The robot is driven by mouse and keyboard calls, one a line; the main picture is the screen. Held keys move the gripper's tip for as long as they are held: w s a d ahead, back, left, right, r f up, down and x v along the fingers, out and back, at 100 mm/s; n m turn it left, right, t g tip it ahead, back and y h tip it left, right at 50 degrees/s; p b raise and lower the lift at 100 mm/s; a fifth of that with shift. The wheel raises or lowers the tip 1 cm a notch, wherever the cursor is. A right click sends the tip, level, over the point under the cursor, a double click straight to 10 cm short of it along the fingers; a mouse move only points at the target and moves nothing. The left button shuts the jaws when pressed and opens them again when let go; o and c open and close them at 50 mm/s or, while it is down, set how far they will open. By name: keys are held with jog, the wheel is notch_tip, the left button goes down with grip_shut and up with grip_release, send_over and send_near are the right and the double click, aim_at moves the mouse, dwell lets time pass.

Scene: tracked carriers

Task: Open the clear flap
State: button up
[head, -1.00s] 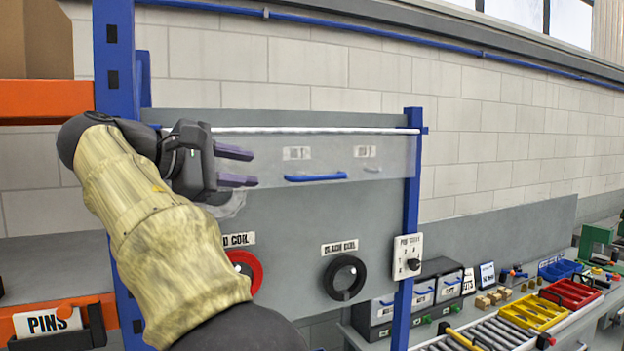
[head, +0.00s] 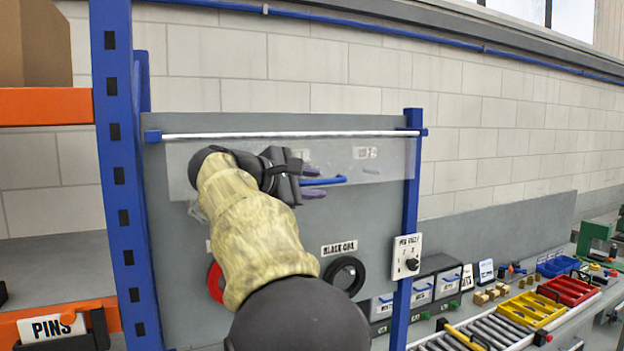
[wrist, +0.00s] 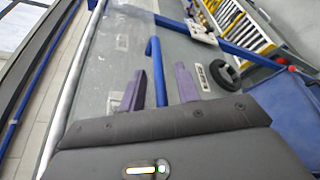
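The clear flap (head: 395,162) hangs down from a white rod across the top of a grey board in the head view. Its blue handle bar (head: 335,180) runs along the flap. My gripper (head: 312,176) is at the handle's left part, one purple finger above it and one below. In the wrist view the flap (wrist: 118,45) shows as a see-through sheet. There the blue handle (wrist: 154,62) lies between the two spread fingers (wrist: 160,88), with gaps on both sides. My gripper is open. My wrist hides the handle's left end in the head view.
Below the flap, a red coil (head: 214,284) is partly hidden by my arm, and a black coil (head: 345,276) hangs beside it. A switch box (head: 407,257) is on the right blue post. A blue rack post (head: 118,190) stands close at left.

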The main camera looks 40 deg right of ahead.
jog(key=shift+d, duration=0.2)
jog(key=shift+c, duration=0.2)
grip_shut()
jog(key=shift+a, duration=0.1)
dwell(0.3)
